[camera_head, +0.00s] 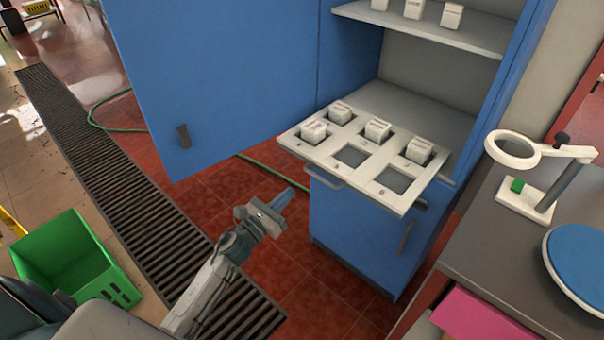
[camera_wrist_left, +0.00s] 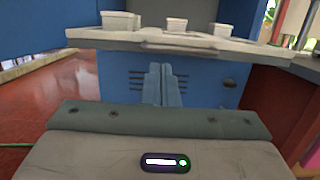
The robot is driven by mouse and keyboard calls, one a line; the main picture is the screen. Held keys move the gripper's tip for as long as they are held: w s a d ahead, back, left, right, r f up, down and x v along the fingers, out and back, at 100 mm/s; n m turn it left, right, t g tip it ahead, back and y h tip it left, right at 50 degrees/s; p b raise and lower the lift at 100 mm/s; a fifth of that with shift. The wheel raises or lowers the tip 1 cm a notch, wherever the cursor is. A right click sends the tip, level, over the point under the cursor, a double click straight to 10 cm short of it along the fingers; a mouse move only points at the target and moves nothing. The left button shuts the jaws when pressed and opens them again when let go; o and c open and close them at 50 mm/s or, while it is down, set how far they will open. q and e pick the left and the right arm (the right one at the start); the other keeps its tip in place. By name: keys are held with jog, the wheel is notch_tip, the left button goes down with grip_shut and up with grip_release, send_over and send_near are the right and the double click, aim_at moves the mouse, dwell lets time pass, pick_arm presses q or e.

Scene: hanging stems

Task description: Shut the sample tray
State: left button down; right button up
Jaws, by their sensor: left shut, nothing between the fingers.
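The sample tray (camera_head: 333,155) is a white pulled-out tray with square wells, sticking out of the blue cabinet (camera_head: 362,225). Several small white boxes sit in its wells, and at least one front well is empty. A grey handle (camera_head: 322,178) is on its front edge. My left gripper (camera_head: 286,197) is shut and empty, in front of the tray and lower, apart from it. In the left wrist view the closed fingers (camera_wrist_left: 162,84) point at the cabinet front below the tray edge (camera_wrist_left: 120,40). My right gripper is not in view.
The blue cabinet door (camera_head: 225,80) stands open on the left. A shelf (camera_head: 430,30) above holds white boxes. A grey counter (camera_head: 500,235) with a ring magnifier (camera_head: 512,149) is at the right. A green crate (camera_head: 75,258) and a floor grate (camera_head: 130,185) are at the left.

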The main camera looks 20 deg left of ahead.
aim_at(309, 172)
pick_arm(q)
jog(key=p+x, duration=0.2)
jog(key=x, duration=0.3)
jog(key=shift+r, duration=0.15)
jog(key=shift+x, duration=0.8)
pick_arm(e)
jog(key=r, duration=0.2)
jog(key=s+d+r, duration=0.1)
pick_arm(q)
jog(key=shift+f, duration=0.25)
jog(key=shift+w, duration=0.1)
